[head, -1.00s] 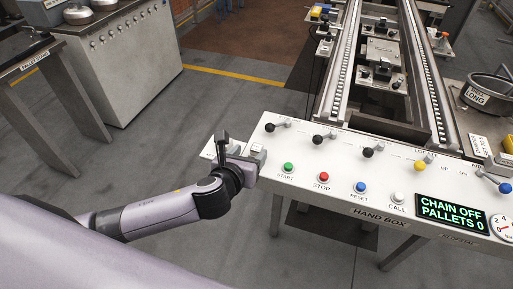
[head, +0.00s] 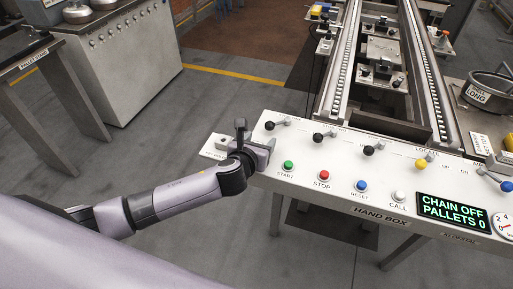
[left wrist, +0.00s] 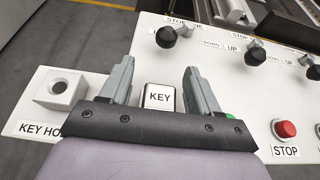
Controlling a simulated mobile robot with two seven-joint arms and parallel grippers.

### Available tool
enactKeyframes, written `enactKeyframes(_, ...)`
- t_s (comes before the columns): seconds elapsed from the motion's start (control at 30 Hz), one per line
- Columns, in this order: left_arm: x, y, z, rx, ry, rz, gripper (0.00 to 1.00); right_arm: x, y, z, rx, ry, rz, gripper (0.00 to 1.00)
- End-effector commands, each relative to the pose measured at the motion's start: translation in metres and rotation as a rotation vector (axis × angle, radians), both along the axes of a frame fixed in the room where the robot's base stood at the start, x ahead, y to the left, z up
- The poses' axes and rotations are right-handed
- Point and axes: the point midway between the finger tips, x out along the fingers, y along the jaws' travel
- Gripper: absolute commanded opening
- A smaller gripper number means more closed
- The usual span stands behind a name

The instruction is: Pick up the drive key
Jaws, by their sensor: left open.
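The drive key (left wrist: 159,97) shows in the left wrist view as a pale block lettered KEY on the white hand box panel. My left gripper (left wrist: 159,80) is open, with one finger on each side of the key and a gap to each. In the head view my left gripper (head: 257,147) is over the left end of the panel and hides the key. The key holder (left wrist: 62,88), a white block with a dark round hole, is left of the gripper. My right gripper is not in view.
The hand box (head: 330,190) carries levers with black knobs, a green START button (head: 288,165), a red STOP button (head: 323,175) and a display reading CHAIN OFF, PALLETS 0 (head: 452,208). A conveyor (head: 385,70) stands behind. Open floor lies left of the panel.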

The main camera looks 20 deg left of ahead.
Motion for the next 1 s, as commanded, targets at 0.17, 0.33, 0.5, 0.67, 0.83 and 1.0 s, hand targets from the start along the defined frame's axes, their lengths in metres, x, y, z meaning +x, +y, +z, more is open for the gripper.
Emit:
enactKeyframes(0.17,0.000,0.000,0.000,0.000,0.000,0.000,0.62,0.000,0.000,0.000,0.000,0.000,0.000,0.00)
enactKeyframes(0.33,0.000,0.000,0.000,0.000,0.000,0.000,0.13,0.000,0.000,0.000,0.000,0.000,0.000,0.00)
enactKeyframes(0.5,0.000,0.000,0.001,0.000,-0.001,0.000,0.05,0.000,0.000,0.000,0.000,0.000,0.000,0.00)
enactKeyframes(0.67,0.000,0.000,0.002,0.000,-0.001,0.000,0.05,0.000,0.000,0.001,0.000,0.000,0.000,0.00)
enactKeyframes(0.83,0.001,0.000,0.013,-0.001,-0.004,0.000,0.05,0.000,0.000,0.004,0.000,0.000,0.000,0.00)
enactKeyframes(1.0,0.001,0.000,0.042,-0.002,-0.006,-0.001,0.05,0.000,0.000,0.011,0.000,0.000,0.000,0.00)
